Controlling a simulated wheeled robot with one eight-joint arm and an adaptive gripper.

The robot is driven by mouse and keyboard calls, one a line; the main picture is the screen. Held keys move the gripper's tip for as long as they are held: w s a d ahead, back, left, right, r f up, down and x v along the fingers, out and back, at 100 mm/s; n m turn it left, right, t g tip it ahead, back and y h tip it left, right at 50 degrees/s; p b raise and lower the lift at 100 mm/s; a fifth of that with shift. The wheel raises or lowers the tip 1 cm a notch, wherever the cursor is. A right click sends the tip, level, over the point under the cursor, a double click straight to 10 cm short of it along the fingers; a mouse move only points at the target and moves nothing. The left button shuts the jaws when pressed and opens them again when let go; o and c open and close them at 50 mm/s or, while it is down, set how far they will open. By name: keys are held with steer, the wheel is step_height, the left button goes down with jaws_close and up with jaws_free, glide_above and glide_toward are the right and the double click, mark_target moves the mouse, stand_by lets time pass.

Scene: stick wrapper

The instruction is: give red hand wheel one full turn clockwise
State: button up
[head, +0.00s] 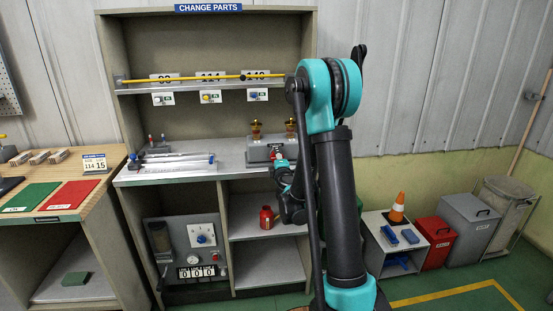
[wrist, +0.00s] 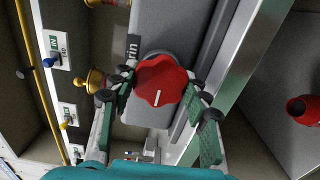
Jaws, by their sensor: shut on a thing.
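The red hand wheel (wrist: 162,76) has a lobed rim and a white mark, which points down in the wrist view. It sits on the end of a grey housing (wrist: 158,35). My gripper (wrist: 166,88) has one finger on each side of the wheel and is shut on its rim. In the head view the wheel (head: 278,154) is a small red spot at the front of the grey unit (head: 258,150) on the counter. My gripper (head: 283,172) is there too, partly hidden by my arm.
Brass-coloured fittings (wrist: 96,82) stand close to the left finger. A yellow rod (head: 200,79) runs along the upper shelf, above tagged parts. A red bottle (head: 266,217) stands on the shelf below the counter.

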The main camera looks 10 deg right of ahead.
stand_by(0.4)
steer(key=o, duration=1.2)
steer(key=shift+c, duration=0.2)
steer(key=shift+n, duration=0.3)
